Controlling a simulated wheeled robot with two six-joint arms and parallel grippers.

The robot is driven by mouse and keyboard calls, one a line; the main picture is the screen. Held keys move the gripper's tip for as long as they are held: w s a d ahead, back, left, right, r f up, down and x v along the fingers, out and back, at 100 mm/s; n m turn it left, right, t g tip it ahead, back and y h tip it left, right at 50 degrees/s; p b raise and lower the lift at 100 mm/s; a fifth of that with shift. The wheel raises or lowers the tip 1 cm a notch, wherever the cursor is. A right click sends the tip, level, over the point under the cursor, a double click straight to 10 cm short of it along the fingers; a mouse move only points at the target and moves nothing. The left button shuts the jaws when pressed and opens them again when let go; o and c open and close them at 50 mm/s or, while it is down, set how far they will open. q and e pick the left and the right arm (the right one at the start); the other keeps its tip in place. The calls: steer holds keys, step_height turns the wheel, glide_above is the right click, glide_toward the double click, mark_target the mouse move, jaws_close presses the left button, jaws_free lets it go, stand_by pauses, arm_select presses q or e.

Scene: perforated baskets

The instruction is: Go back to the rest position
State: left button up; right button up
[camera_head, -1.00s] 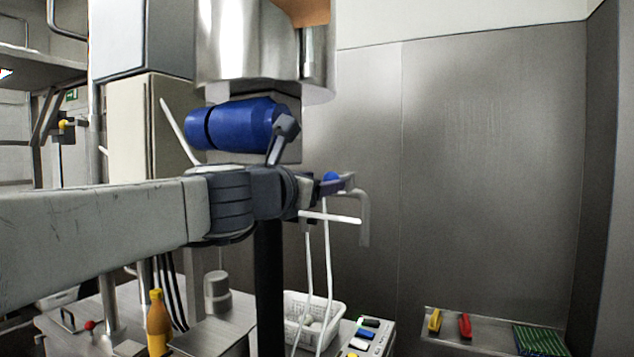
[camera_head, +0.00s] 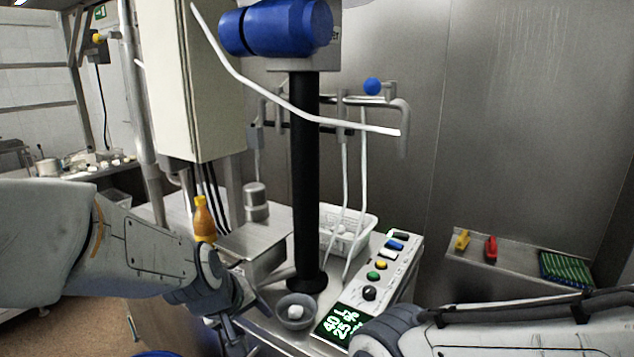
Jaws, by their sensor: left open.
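My left arm comes in from the left, and my left gripper (camera_head: 238,328) points down at the bottom of the view, open, close to the left of a small grey bowl (camera_head: 296,322). A white round item (camera_head: 295,312) lies in the bowl. I see nothing held between the fingers, though their tips are partly cut off by the frame's lower edge. My right arm lies across the lower right corner; its gripper is not in view.
A white perforated basket (camera_head: 367,222) holds pale round items behind the black column (camera_head: 304,180). A control panel (camera_head: 393,262) with buttons and a green display stands right of the bowl. An orange bottle (camera_head: 204,220) stands left. A shelf (camera_head: 510,258) holds coloured items.

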arm_select(q)
steer(key=s+a+f+m+g+y, duration=0.2)
steer(key=s+a+f+m+g, duration=0.1)
steer(key=s+a+f+m, duration=0.5)
steer(key=s+d+r+m+g+h, duration=0.1)
steer(key=s+d+r+m, duration=0.4)
steer(key=s+d, duration=1)
steer(key=shift+s+d+r+m+g, duration=0.15)
steer(key=shift+r+m+g, duration=0.15)
steer(key=shift+r+g, duration=0.5)
